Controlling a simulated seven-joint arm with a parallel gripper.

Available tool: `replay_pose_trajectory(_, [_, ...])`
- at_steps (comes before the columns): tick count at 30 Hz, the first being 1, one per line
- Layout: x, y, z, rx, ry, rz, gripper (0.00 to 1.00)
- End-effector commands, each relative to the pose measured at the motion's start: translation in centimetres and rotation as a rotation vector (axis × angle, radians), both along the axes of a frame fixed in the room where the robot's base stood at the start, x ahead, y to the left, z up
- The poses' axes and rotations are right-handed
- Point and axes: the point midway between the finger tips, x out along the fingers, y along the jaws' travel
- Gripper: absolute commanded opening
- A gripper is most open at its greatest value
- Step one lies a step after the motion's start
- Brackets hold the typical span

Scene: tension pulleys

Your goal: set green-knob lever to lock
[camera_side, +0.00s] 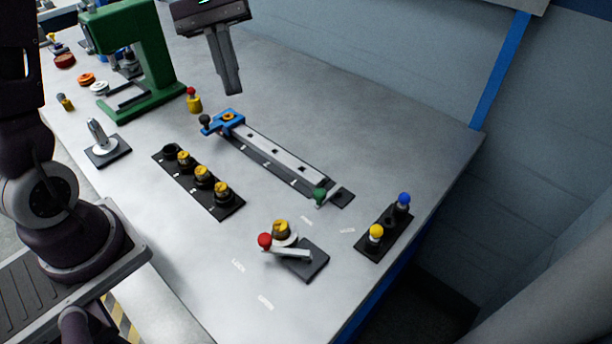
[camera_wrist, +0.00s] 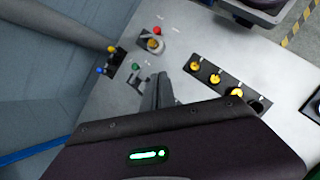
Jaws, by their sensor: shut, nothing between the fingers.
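The green-knob lever (camera_side: 320,195) sits at the near right end of the long rail (camera_side: 285,158) in the side view. Its green knob also shows in the wrist view (camera_wrist: 135,67). White floor marks lie on the table beside it, too small to read. My gripper (camera_side: 233,92) is shut and empty, above the table behind the rail's blue carriage (camera_side: 228,122). It is well apart from the green knob. In the wrist view its fingers (camera_wrist: 158,78) point down near the rail, and the rail is mostly hidden behind my gripper.
A red-knob lever (camera_side: 265,240) with a yellow-topped pulley stands at the front. A block with blue and yellow knobs (camera_side: 383,230) is at the right. A row of yellow-topped pegs (camera_side: 202,175) lies left of the rail. A green press (camera_side: 145,65) stands behind. The table's back right is clear.

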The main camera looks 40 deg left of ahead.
Motion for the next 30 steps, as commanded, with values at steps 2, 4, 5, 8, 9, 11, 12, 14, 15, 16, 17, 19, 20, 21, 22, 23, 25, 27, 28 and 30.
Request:
replay_pose_trajectory(2, [2.6,1.8,-2.1,-0.109,0.120,0.095,0.00])
replay_pose_trajectory(4, [4.4,3.4,-4.0,-0.211,0.218,0.172,0.00])
replay_pose_trajectory(5, [5.1,4.1,-4.9,-0.257,0.258,0.204,0.00])
replay_pose_trajectory(8, [6.8,6.6,-7.9,-0.404,0.378,0.299,0.00])
replay_pose_trajectory(9, [7.2,7.5,-9.1,-0.458,0.417,0.331,0.00])
replay_pose_trajectory(11, [7.6,8.7,-10.7,-0.532,0.469,0.370,0.00])
replay_pose_trajectory(12, [7.8,9.4,-11.6,-0.573,0.496,0.391,0.00])
replay_pose_trajectory(14, [7.9,10.2,-12.7,-0.624,0.528,0.416,0.00])
replay_pose_trajectory(15, [7.9,10.6,-13.3,-0.649,0.544,0.427,0.00])
replay_pose_trajectory(16, [7.9,10.8,-13.6,-0.665,0.551,0.432,0.00])
replay_pose_trajectory(17, [7.9,11.0,-13.8,-0.676,0.559,0.438,0.00])
replay_pose_trajectory(19, [7.8,11.2,-14.1,-0.691,0.567,0.443,0.00])
replay_pose_trajectory(20, [7.8,11.2,-14.2,-0.694,0.569,0.444,0.00])
replay_pose_trajectory(21, [7.8,11.2,-14.2,-0.695,0.570,0.445,0.00])
replay_pose_trajectory(22, [7.8,11.2,-14.2,-0.695,0.570,0.445,0.00])
replay_pose_trajectory(23, [7.8,11.2,-14.2,-0.694,0.569,0.444,0.00])
replay_pose_trajectory(25, [7.8,11.2,-14.2,-0.693,0.569,0.444,0.00])
replay_pose_trajectory(27, [7.8,11.2,-14.2,-0.692,0.569,0.444,0.00])
replay_pose_trajectory(28, [7.8,11.1,-14.2,-0.692,0.569,0.444,0.00])
replay_pose_trajectory(30, [7.8,10.7,-14.2,-0.692,0.570,0.443,0.00])
